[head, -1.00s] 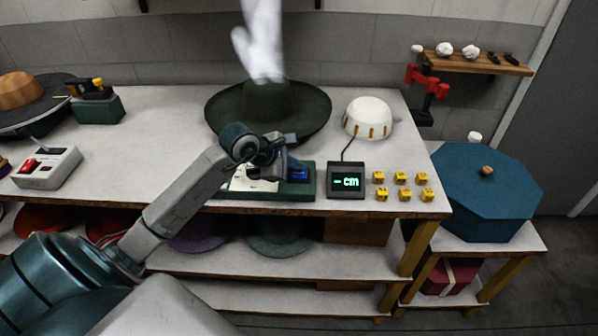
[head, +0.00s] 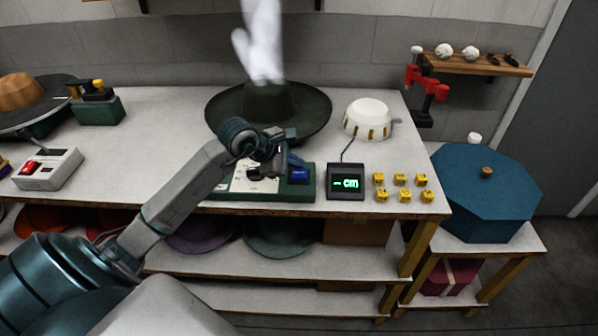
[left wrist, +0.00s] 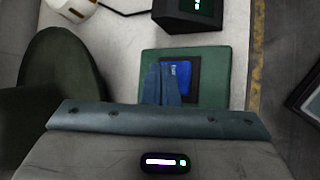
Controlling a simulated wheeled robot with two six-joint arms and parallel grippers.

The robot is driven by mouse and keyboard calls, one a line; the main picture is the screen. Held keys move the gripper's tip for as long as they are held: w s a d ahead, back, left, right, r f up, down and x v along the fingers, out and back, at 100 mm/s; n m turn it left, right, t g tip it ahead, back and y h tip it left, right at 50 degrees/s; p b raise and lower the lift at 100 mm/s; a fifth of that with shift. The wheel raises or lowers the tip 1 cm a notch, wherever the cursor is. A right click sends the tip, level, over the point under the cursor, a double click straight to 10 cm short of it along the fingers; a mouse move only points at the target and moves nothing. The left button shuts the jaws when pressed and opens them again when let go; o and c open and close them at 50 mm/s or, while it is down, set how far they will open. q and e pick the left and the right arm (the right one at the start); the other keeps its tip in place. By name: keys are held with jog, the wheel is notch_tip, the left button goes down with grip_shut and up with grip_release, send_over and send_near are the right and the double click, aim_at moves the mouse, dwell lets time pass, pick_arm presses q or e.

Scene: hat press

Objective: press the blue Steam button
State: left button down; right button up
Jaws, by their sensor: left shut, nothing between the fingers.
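The blue Steam button (head: 299,174) sits at the right end of a green control panel (head: 310,191) near the table's front edge. It also shows in the left wrist view (left wrist: 182,73), in a dark frame on the green panel. My left gripper (head: 293,160) is shut and empty beside the button. In the left wrist view its closed fingers (left wrist: 160,84) overlap the button's left part. I cannot tell whether they touch it. My right gripper is not in view.
A dark green hat (head: 310,117) stands behind the panel, with white steam (head: 262,45) above it. A display box (head: 346,182) and several yellow blocks (head: 401,179) are right of the panel. A white dome (head: 368,116) stands at the back.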

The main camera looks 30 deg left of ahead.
aim_at(295, 174)
pick_arm(q)
jog(key=shift+r, duration=0.1)
jog(key=shift+r+p, duration=0.7)
jog(key=shift+r, duration=0.85)
jog(key=shift+r+p, duration=0.3)
jog(key=shift+r, duration=0.55)
jog(key=shift+d, duration=0.1)
